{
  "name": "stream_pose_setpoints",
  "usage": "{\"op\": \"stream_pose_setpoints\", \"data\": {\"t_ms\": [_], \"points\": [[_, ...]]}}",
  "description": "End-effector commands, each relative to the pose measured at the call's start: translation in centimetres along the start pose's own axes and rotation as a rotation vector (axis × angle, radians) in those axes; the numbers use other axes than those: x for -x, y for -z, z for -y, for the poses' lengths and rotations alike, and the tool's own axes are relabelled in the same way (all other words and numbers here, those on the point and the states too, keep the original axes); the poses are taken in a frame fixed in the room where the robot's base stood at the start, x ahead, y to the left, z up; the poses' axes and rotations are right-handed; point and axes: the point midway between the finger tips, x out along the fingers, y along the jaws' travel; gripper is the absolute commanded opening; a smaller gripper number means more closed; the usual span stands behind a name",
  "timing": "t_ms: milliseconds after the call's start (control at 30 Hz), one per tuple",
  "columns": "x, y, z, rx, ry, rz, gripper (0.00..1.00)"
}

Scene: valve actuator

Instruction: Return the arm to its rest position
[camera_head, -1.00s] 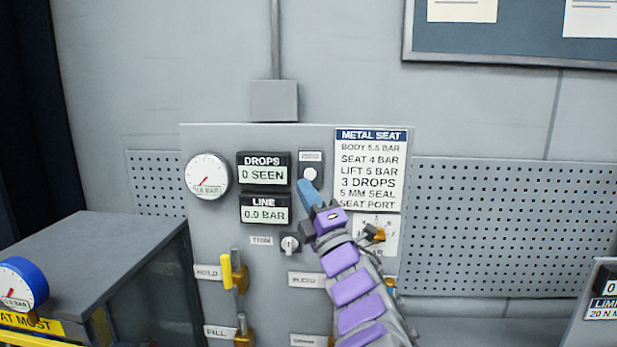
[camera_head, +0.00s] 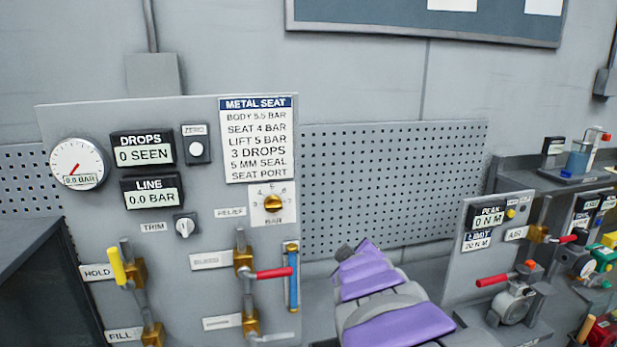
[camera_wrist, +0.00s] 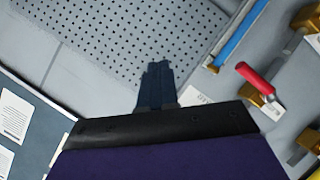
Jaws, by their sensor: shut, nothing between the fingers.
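My arm (camera_head: 385,300), with purple panels, is at the lower middle of the head view, in front of the pegboard and right of the test panel. Its fingers cannot be made out there. In the wrist view my gripper (camera_wrist: 156,70) shows as dark fingers close together, shut and empty. They are seen against the pegboard and wall, apart from the red handle and blue tube.
The test panel (camera_head: 215,245) carries a gauge (camera_head: 78,164), displays, a yellow lever (camera_head: 117,266) and a red-handled valve (camera_head: 270,273). A blue tube (camera_head: 293,280) is at its right edge. The pegboard (camera_head: 400,175) is behind. A torque station (camera_head: 495,240) stands right.

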Motion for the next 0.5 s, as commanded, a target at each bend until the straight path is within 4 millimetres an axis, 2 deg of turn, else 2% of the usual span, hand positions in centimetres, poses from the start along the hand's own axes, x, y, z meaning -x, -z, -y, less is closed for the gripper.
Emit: {"op": "stream_pose_setpoints", "data": {"t_ms": [33,100,167,200,333,500], "points": [[1.0,-2.9,0.8,-0.065,0.04,0.082,0.0],[2.7,-6.9,2.4,-0.157,0.106,0.208,0.0],[4.5,-10.1,4.0,-0.234,0.162,0.314,0.0],[6.0,-12.1,5.2,-0.284,0.199,0.386,0.0],[11.3,-17.8,9.6,-0.433,0.321,0.623,0.0],[19.5,-22.9,15.1,-0.582,0.464,0.915,0.0]]}}
